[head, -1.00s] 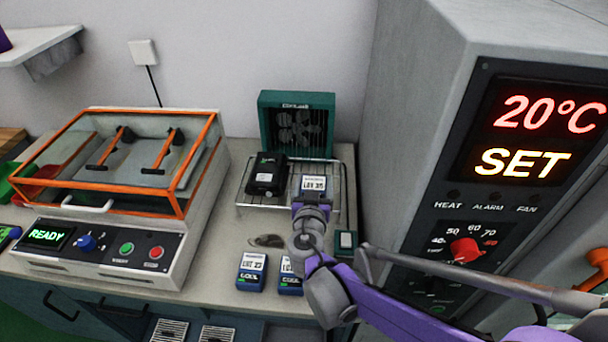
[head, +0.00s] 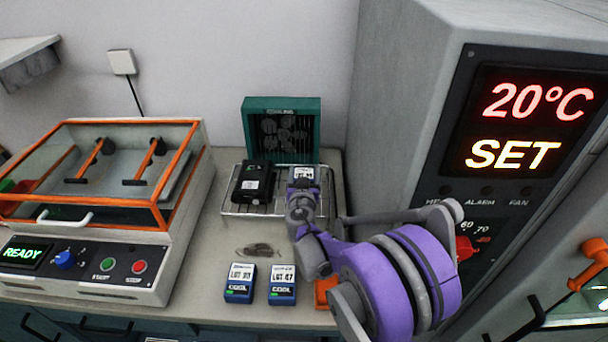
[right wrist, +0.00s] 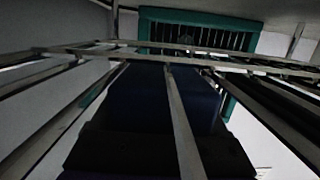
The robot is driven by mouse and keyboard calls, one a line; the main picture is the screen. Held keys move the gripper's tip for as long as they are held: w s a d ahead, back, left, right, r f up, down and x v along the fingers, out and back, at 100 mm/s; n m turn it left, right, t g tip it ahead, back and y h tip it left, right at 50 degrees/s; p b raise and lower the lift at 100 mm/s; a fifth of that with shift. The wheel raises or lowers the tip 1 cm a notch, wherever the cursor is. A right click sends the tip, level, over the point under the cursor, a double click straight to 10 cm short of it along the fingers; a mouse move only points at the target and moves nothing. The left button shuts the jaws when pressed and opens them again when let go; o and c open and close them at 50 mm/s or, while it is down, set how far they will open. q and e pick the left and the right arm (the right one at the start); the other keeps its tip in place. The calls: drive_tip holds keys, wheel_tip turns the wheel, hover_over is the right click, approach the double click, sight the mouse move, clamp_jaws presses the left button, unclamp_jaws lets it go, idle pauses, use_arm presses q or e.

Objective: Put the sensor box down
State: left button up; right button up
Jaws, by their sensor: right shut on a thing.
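The sensor box (head: 304,173) is a small blue box with a white label on top. It is at the right part of the wire cooling rack, in front of the green fan. My right gripper (head: 302,187) is shut on it from the near side. In the right wrist view the box (right wrist: 150,105) is a dark blue shape with rack wires (right wrist: 185,125) crossing in front of it. I cannot tell whether its underside touches the rack. The wire rack (head: 236,208) stands on the bench. My left gripper is not in view.
A black box (head: 253,182) lies on the rack's left part. The green fan (head: 282,128) stands behind. Two blue boxes (head: 240,283) (head: 282,285) sit on the bench nearer me. The orange-framed shaker (head: 100,205) is left; a tall grey chamber (head: 400,110) is right.

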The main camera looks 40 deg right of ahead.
drive_tip(key=shift+w+d+f, duration=0.1)
drive_tip(key=shift+f, duration=0.05)
drive_tip(key=shift+f, duration=0.2)
drive_tip(key=o, duration=1.4)
drive_tip(key=shift+r, duration=0.1)
drive_tip(key=shift+r, duration=0.15)
drive_tip(key=v, duration=1.2)
drive_tip(key=shift+p, duration=0.35)
